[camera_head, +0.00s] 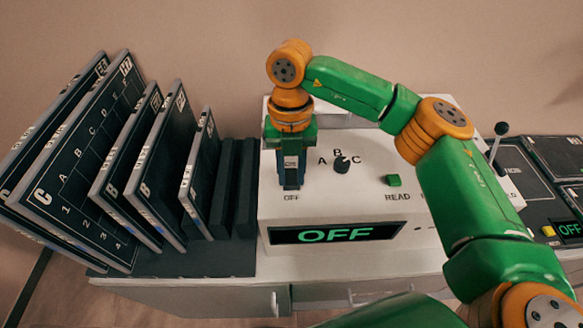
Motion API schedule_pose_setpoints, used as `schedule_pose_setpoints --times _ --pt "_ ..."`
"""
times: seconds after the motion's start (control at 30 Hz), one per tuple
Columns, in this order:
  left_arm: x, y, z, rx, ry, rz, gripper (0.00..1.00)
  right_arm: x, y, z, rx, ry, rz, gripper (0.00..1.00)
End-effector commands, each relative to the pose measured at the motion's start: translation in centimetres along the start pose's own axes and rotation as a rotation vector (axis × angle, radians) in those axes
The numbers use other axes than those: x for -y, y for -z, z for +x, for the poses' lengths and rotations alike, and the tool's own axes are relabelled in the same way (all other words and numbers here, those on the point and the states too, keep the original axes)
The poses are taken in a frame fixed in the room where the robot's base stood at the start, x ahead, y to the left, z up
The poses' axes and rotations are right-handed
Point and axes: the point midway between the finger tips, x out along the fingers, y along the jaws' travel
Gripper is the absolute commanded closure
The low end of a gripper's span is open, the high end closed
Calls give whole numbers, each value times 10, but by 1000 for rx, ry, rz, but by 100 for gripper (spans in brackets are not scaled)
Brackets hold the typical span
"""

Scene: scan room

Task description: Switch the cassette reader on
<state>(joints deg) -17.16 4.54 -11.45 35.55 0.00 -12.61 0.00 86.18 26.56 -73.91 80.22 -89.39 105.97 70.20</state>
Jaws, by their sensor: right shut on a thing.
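The cassette reader (275,217) is a white console on the cabinet. Its dark display (336,233) reads OFF in green letters. A power switch sits at its left end, with an OFF label (291,198) below it; my gripper hides most of it. My right gripper (290,184) points down over that switch and is shut on it. To the right are a black knob (342,163) marked A, B, C and a green READ button (394,180). My left gripper is not in view.
Several dark cassettes (85,150) lean in a black rack (200,262) at the left. My right arm covers the console's right part.

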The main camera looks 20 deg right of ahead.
Motion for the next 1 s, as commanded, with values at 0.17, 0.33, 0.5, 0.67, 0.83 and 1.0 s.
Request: schedule_pose_setpoints --times 0.17,0.33,0.5,0.67,0.83,1.0 --pt "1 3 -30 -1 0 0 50 0 -4 -7 -167 3 4 100" --pt "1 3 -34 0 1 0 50 0 -6 -5 -249 2 0 100" --pt "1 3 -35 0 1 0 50 0 -7 -4 -277 -2 -1 100" --pt "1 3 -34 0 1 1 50 0 -7 -3 -279 -2 -2 100" --pt "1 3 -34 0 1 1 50 0 -7 -3 -278 -2 -1 57" --pt "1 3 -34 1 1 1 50 0 -7 -3 -278 -1 -1 40"
